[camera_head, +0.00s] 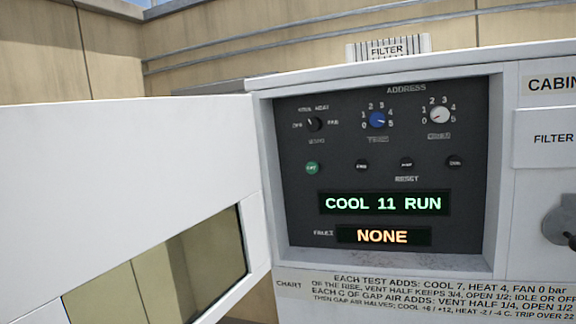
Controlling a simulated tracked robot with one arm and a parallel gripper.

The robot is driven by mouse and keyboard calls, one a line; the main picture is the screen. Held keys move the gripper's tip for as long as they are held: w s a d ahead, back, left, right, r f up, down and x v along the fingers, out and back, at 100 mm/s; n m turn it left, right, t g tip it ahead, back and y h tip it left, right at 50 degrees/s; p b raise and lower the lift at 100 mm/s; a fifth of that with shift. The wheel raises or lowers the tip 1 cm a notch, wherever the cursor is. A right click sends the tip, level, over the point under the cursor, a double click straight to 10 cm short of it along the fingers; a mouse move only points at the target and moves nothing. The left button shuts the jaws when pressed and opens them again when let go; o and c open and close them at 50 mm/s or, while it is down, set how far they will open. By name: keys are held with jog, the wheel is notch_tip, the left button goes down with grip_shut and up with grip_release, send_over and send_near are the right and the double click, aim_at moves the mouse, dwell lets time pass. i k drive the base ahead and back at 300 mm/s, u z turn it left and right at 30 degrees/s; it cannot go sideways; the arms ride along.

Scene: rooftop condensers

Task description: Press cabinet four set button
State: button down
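An open cabinet shows a dark control panel (340,230) in the head camera view. A green button (312,168) is at the left of a row; its small label looks like SET but is hard to read. Black buttons (362,165) continue the row to the right, with RESET printed below. A green display (383,204) reads COOL 11 RUN. An amber display (383,236) reads NONE beside a fault label. The cabinet name (551,84) is cut off after CABIN, so its number is hidden. My gripper is not in view.
The open white door (130,190), with a window, fills the left. Above the buttons are a black mode knob (315,124), a blue tens knob (377,120) and a white knob (439,115). A grey handle (562,222) is at the right edge. A FILTER sign (387,50) stands on top.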

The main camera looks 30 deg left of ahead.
aim_at(312, 167)
jog(key=z, duration=0.1)
jog(key=i, duration=1)
jog(key=u, duration=0.1)
